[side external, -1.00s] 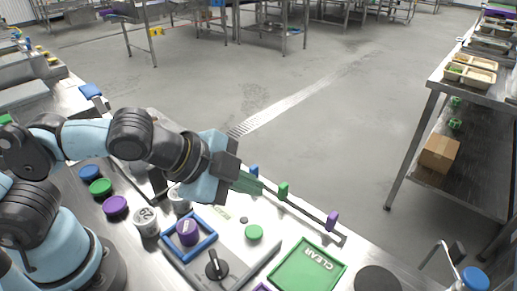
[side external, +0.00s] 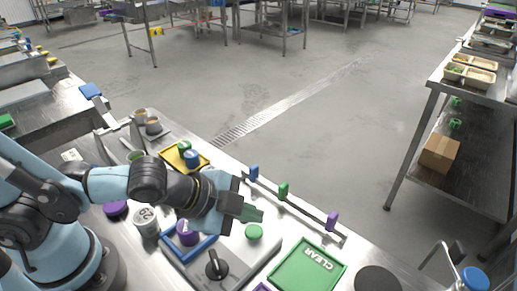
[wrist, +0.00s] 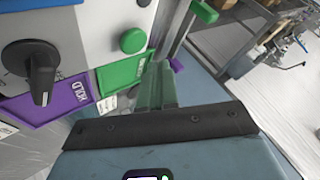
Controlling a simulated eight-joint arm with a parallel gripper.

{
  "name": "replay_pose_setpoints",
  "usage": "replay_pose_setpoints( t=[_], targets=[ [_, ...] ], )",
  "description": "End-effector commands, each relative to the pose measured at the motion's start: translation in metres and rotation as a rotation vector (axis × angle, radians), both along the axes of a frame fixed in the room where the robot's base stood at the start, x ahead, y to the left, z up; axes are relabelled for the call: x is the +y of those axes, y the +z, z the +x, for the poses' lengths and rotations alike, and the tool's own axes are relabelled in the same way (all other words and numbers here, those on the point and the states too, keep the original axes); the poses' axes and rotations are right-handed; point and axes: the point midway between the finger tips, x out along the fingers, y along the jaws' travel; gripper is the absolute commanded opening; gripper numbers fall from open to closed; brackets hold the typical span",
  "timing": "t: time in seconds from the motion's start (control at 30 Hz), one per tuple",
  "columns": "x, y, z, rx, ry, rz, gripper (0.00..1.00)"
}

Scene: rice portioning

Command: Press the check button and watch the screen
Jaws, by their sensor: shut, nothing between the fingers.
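The round green button (side external: 254,231) sits on the pale panel (side external: 240,262); I take it for the check button. In the wrist view the green button (wrist: 132,40) is just beyond the fingertips, up and to their left. My gripper (side external: 258,214) has its green fingers shut with nothing between them. In the side view the fingertips show just above the button, apart from it; their height over it is hard to judge. The fingers also show in the wrist view (wrist: 157,75). I cannot make out a screen for the check in either view.
A black knob (side external: 217,265) and a blue frame (side external: 172,254) around a purple-lidded container (side external: 187,238) lie near the button. A green tray marked CLEAR (side external: 283,276) is to the right. A rail with blue, green and purple tabs (side external: 310,216) runs behind. A yellow tray (side external: 172,158) stands farther left.

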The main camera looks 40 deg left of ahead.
Motion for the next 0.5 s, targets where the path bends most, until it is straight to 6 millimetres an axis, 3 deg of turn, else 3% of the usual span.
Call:
replay_pose_setpoints(
  t=[0.5],
  targets=[
    [0.001,-0.014,-0.001,0.0,0.0,0.0,0.0]
  ],
)
